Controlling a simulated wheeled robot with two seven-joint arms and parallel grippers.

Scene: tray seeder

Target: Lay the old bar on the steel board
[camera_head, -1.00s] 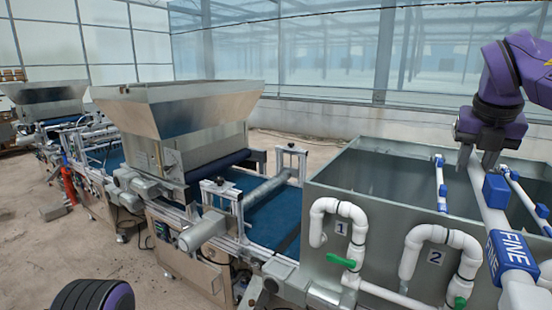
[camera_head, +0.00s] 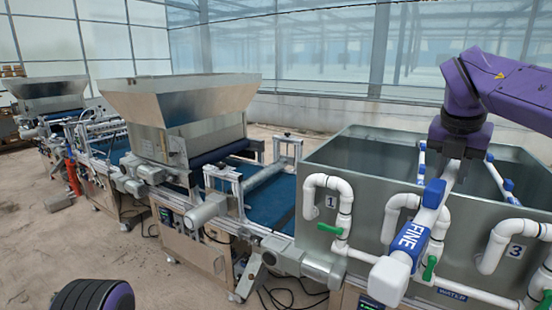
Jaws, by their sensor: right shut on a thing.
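My right gripper (camera_head: 455,163) is shut on a white bar with a blue label reading FINE (camera_head: 427,222). The bar is held aloft in front of and over the front edge of the steel water tank (camera_head: 350,160), at the right. It slants toward the camera, its near end low in front of the tank's pipes, hiding part of the middle pipe. No steel board can be made out for sure. My left gripper is not in view; only a dark, purple-edged part of mine shows at bottom left.
Inside the tank are two white bars with blue fittings (camera_head: 421,160) (camera_head: 497,178). White pipes (camera_head: 327,182) with green valves (camera_head: 337,231) stand out from its front. A seeder line with a steel hopper (camera_head: 185,100) and blue belt (camera_head: 272,202) runs left.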

